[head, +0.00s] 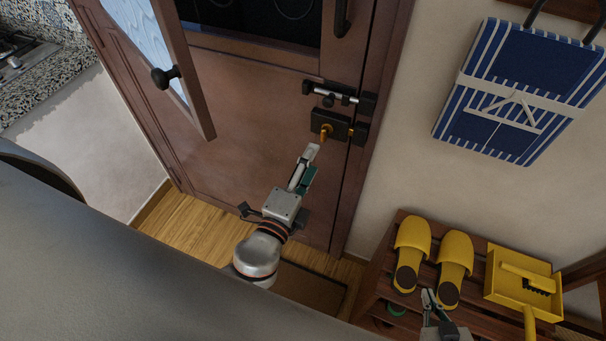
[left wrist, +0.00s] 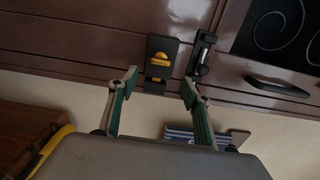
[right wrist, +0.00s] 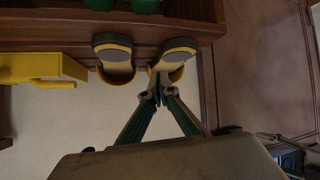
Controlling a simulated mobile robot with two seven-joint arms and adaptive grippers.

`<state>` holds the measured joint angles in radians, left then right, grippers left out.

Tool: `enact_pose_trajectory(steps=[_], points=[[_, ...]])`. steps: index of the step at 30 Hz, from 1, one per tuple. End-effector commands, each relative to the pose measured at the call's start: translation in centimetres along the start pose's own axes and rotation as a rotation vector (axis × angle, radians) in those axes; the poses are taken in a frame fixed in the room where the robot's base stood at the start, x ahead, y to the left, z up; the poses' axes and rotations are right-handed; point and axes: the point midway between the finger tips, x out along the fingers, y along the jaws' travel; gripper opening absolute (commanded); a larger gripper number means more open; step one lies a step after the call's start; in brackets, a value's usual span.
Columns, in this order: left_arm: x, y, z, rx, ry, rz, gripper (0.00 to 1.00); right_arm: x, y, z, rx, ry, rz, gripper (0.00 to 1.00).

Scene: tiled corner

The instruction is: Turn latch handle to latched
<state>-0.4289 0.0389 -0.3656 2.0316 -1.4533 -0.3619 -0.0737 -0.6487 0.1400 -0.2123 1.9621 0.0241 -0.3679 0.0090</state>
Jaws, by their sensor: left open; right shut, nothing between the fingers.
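The latch handle (head: 326,131) is a small orange-yellow lever on a black lock plate (head: 338,123) at the right edge of the brown door (head: 250,115). In the left wrist view the handle (left wrist: 160,60) lies crosswise on its plate. My left gripper (head: 313,152) is just below the handle in the head view. It is open and empty in the left wrist view (left wrist: 160,80), with the handle between and beyond its fingertips. My right gripper (head: 429,295) is shut and empty near the yellow slippers; its tips also show in the right wrist view (right wrist: 157,92).
A black and metal sliding bolt (head: 337,96) sits just above the lock plate. An open panel with a black knob (head: 164,77) is at left. Yellow slippers (head: 456,254) and a yellow dustpan (head: 512,286) stand on a wooden rack. A blue striped bag (head: 508,105) hangs on the wall.

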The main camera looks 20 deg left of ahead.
Motion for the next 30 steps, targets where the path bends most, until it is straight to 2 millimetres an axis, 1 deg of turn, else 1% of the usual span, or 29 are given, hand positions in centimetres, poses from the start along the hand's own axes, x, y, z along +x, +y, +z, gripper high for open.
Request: enact_pose_trajectory(steps=[1, 3, 6, 9, 13, 26, 28, 30], points=[[-1.1, 0.1, 0.0, 0.001, 0.001, 0.002, 0.49, 0.0, 0.0, 0.0, 0.0, 0.0, 0.0, 0.0], [-2.1, 0.1, 0.0, 0.002, 0.0, 0.002, 0.49, 0.0, 0.0, 0.0, 0.0, 0.0, 0.0, 0.0], [-3.2, 0.0, 0.0, 0.002, 0.001, 0.001, 0.49, 0.0, 0.0, 0.0, 0.001, 0.0, 0.0, 0.0], [-3.9, 0.0, 0.0, 0.0, 0.0, 0.0, 0.49, 0.0, 0.0, 0.0, 0.001, 0.0, 0.0, 0.0], [-4.1, -0.1, 0.0, 0.001, -0.001, -0.002, 0.49, 0.0, 0.0, 0.0, 0.001, 0.0, 0.0, 0.0], [-4.1, -0.1, 0.0, 0.0, 0.0, -0.001, 0.49, 0.0, -0.1, 0.0, 0.001, 0.001, 0.0, 0.0], [-4.1, 0.1, 0.1, -0.007, -0.001, 0.003, 0.49, 0.0, -0.1, 0.0, 0.002, 0.001, -0.001, 0.0], [-4.2, 0.8, 0.2, -0.034, -0.002, 0.021, 0.49, 0.0, -0.1, -0.1, 0.002, 0.001, -0.001, 0.0]])
